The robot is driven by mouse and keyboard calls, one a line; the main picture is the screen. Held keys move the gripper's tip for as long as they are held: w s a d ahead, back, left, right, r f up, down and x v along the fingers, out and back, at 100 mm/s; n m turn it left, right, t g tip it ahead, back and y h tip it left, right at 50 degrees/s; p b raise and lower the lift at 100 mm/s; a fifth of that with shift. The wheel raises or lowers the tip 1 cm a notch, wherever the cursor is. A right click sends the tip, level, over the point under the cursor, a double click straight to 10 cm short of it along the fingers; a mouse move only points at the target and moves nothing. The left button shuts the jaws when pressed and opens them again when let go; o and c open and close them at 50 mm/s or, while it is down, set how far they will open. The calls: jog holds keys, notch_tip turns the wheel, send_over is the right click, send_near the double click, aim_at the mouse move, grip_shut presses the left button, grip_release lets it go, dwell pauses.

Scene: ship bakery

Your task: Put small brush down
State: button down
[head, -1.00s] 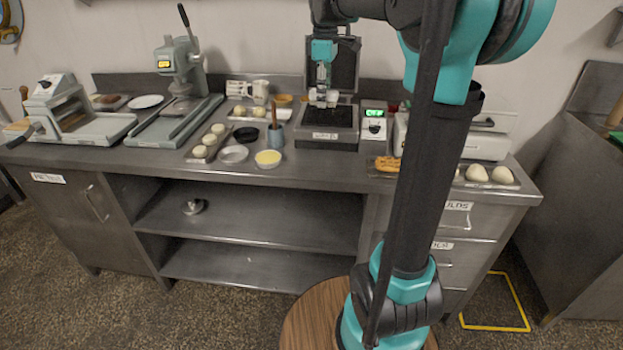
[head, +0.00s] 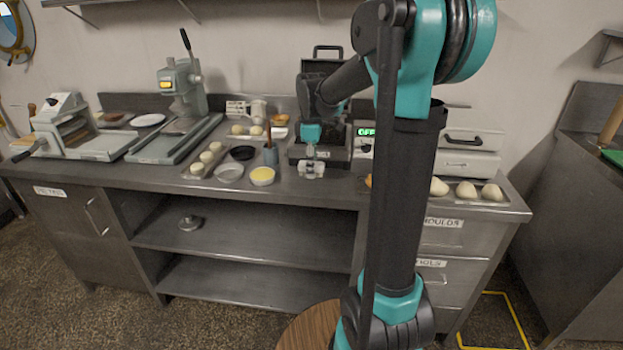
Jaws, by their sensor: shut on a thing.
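To the left, a brown handle (head: 268,131) stands upright in a blue-grey cup (head: 270,156), apart from my gripper.
A bowl with yellow filling (head: 262,176), a pale dish (head: 229,173) and a black bowl (head: 242,153) stand left of my gripper. A tray of dough balls (head: 193,170) lies farther left. The steel counter (head: 330,189) is bare near its front edge.

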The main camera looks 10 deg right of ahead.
aim_at(312, 186)
jog(key=shift+f, duration=2.15)
jog(key=shift+f, duration=0.25)
jog(key=c, duration=1.2)
grip_release()
jog(key=shift+f, duration=0.2)
jog(key=shift+o, duration=0.2)
jog(key=shift+r, duration=0.15)
notch_tip(312, 186, up, 12)
jog(key=shift+r, duration=0.15)
jog(key=s+d+f+m+t, duration=0.2)
jog(key=s+f+m, duration=0.5)
jog(key=s+f, duration=0.3)
jog(key=s+d+f+m+t, duration=0.2)
jog(key=s+f+m, duration=0.5)
jog(key=s+f, duration=0.3)
jog(key=shift+s, duration=0.95)
